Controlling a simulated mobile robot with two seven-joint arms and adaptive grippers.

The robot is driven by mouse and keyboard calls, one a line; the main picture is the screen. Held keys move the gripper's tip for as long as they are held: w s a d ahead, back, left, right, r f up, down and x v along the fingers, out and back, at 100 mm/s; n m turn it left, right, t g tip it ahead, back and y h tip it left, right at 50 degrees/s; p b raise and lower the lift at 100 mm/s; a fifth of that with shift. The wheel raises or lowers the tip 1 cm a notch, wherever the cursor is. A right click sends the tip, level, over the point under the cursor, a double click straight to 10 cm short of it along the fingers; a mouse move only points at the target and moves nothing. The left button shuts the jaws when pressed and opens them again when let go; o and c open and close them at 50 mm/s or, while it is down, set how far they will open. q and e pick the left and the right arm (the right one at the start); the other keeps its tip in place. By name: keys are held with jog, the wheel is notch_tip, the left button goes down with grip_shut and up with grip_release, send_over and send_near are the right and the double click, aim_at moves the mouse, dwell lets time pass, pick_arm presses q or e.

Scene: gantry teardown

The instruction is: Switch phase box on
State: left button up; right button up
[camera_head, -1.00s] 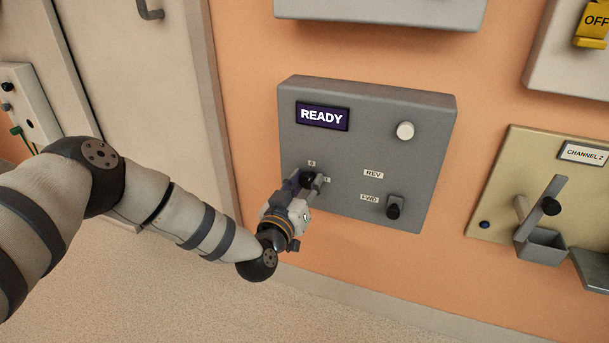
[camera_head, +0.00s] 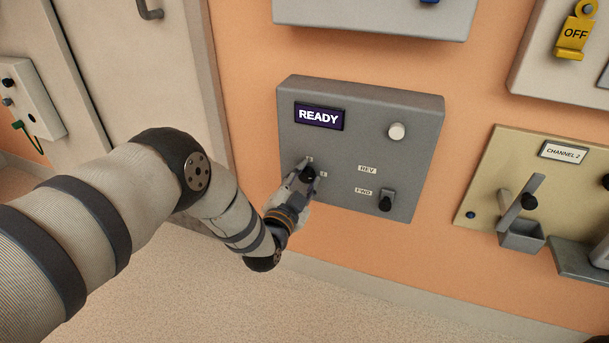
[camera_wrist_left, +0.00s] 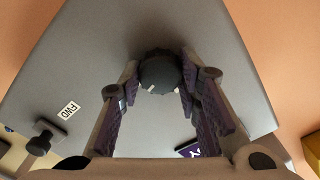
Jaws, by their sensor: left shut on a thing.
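A grey control box (camera_head: 350,128) hangs on the orange wall. Its dark display (camera_head: 319,116) reads READY. On its lower left is a black rotary knob (camera_head: 307,174) with small labels by it, partly hidden by the gripper. My left gripper (camera_head: 303,182) is at this knob, shut on it. In the left wrist view the black knob (camera_wrist_left: 159,72) sits between the two fingertips and shows a small white mark. A white round button (camera_head: 396,131) is at the upper right. A black-tipped lever (camera_head: 386,202) is beside the FWD label, below REV. My right gripper is not in view.
A beige CHANNEL 2 panel (camera_head: 483,190) with a lever hangs to the right. A panel with a yellow OFF tag (camera_head: 574,33) is at the upper right. Another grey box (camera_head: 385,17) is above. A door (camera_head: 115,70) and a pale box (camera_head: 32,95) are left.

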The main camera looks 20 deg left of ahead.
pick_arm(q)
jog(key=shift+m, duration=1.1)
jog(key=shift+f, duration=0.1)
jog(key=o, duration=1.1)
jog(key=shift+o, duration=0.2)
jog(key=s, duration=1.2)
jog(key=shift+a, duration=0.25)
